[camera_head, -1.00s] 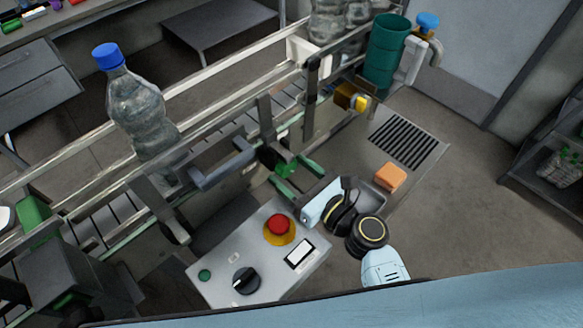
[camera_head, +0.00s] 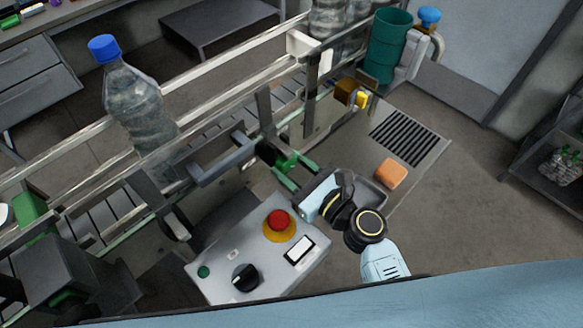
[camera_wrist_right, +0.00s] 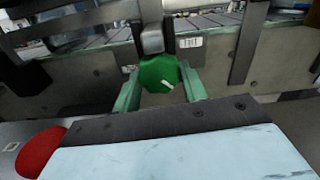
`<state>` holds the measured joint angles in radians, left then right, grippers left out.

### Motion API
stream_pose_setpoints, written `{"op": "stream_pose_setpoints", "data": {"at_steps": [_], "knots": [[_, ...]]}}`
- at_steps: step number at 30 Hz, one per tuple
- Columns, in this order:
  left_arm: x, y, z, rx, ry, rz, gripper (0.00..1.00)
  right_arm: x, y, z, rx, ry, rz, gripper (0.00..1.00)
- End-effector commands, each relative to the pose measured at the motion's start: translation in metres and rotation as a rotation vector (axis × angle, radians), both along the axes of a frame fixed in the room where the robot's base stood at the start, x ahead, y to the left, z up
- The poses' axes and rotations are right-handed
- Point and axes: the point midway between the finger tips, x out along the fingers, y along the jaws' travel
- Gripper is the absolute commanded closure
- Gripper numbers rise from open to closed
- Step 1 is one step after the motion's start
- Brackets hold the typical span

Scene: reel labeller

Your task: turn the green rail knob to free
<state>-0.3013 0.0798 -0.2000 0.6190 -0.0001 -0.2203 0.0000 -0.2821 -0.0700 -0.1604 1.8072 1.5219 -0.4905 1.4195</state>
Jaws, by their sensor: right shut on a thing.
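The green rail knob (camera_head: 286,161) is on the near side of the conveyor rail, partly hidden by my gripper in the head view. In the right wrist view the knob (camera_wrist_right: 158,74) faces me, with a white mark pointing to the lower right. My right gripper (camera_head: 292,173) has its two green fingers at either side of the knob and is shut on it. In the wrist view the fingers (camera_wrist_right: 160,88) stand left and right of the knob. A small label plate (camera_wrist_right: 190,43) is right of the knob; its lettering is too small to read. My left gripper is not in view.
A grey control box (camera_head: 220,275) with a red stop button (camera_head: 278,220) and black dial (camera_head: 245,277) stands just left of my right gripper. A clear bottle (camera_head: 135,110) stands on the conveyor. An orange block (camera_head: 391,174) lies to the right.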

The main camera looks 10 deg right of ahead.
Motion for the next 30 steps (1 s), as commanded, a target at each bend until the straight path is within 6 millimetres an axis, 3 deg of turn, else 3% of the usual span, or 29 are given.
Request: {"op": "stream_pose_setpoints", "data": {"at_steps": [5,6,11,23,30], "knots": [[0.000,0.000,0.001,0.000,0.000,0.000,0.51,0.000,0.000,0.000,0.000,0.001,0.000,0.80],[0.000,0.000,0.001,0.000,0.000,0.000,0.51,0.000,0.000,0.000,0.000,0.001,0.000,0.56],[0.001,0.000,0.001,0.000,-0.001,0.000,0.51,0.000,0.000,0.000,0.001,0.002,0.000,0.36],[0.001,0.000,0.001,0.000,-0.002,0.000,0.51,-0.001,-0.001,0.000,0.001,0.002,0.000,0.36],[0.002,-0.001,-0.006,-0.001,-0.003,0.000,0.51,-0.024,-0.017,-0.002,-0.002,0.004,0.001,0.36]]}}
